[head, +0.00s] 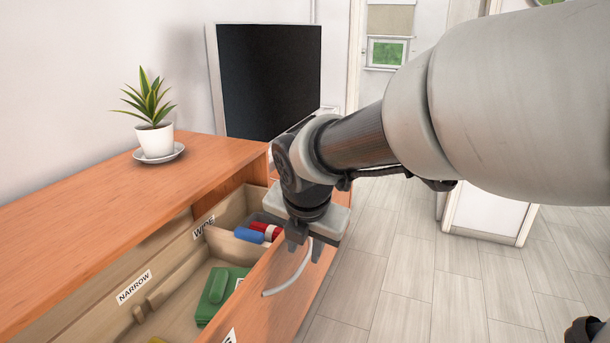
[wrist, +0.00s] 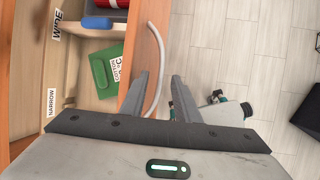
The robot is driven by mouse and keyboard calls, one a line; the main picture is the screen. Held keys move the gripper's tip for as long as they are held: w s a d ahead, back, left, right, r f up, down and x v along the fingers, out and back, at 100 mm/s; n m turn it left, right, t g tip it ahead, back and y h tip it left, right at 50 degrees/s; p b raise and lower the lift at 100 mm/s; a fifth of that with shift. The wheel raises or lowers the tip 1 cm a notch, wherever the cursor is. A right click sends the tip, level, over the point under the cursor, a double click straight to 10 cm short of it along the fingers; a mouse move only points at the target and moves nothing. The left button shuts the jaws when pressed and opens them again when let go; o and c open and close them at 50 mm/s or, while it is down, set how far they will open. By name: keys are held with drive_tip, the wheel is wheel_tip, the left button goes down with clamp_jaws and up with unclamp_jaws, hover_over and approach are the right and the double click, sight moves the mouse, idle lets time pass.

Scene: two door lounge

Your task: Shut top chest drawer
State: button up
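The top chest drawer (head: 170,285) is pulled out from the wooden chest (head: 90,215), with its inside showing. Its orange front panel (head: 290,275) carries a curved grey handle (head: 288,284). My gripper (head: 305,254) is above and by the front panel, fingers pointing down. In the wrist view the two fingers (wrist: 160,82) are apart, and the handle (wrist: 158,55) runs through the space between them. The fingers do not look closed on it; contact cannot be told. The drawer front (wrist: 137,35) also shows in the wrist view, left of the fingers.
The drawer holds a green item (head: 220,290), a blue item (head: 249,235) and a red item (head: 264,229), with labels "WIDE" and "NARROW". A potted plant (head: 155,140) stands on the chest top. A dark screen (head: 270,80) is behind.

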sight(304, 259)
drive_tip(key=shift+x, duration=1.65)
clamp_jaws()
